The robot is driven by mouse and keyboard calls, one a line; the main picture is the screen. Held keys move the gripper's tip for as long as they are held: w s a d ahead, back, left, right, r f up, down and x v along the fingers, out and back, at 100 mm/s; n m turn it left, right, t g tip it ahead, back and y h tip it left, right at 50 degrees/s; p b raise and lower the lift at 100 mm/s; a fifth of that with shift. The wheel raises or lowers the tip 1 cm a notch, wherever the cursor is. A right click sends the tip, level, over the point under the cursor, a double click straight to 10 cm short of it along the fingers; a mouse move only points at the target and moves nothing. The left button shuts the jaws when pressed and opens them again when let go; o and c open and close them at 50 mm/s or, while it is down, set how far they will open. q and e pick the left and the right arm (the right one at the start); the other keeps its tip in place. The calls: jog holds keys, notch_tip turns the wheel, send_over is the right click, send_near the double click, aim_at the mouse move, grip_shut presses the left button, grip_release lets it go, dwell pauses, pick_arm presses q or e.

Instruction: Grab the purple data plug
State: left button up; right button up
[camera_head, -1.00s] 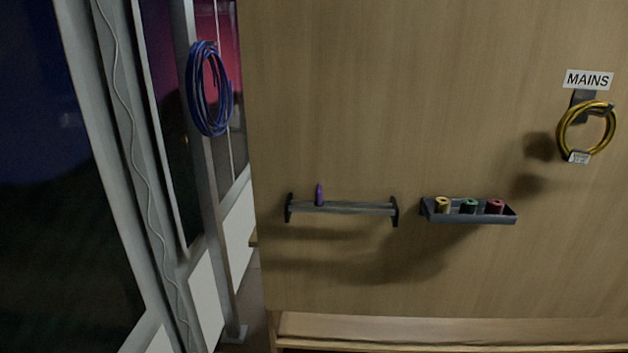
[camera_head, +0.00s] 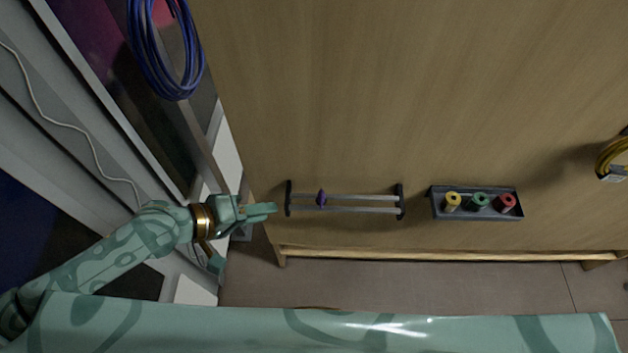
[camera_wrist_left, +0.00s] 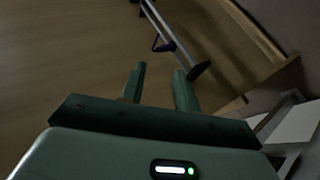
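The purple data plug (camera_head: 321,198) sits at the left part of a two-bar rack (camera_head: 365,209) on the wooden wall. It also shows small and dark in the left wrist view (camera_wrist_left: 163,45), beyond the fingertips. My left gripper (camera_wrist_left: 160,72) is open, with nothing between its two fingers. In the head view it is left of the rack, its fingers pointing toward the rack's left end, apart from the plug. My right gripper is in neither view.
A dark tray (camera_head: 437,210) with yellow, green and red spools is to the right of the rack. A blue cable coil (camera_head: 160,60) hangs upper left, and a yellow coil (camera_head: 608,160) at the right edge. A wooden ledge (camera_head: 430,254) runs below the rack.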

pick_arm(q)
send_near(321, 206)
jog(key=x, duration=0.5)
jog(key=b+x, duration=0.1)
jog(key=x, duration=0.4)
jog(key=shift+d+f, duration=0.1)
jog(key=shift+f, duration=0.2)
grip_shut()
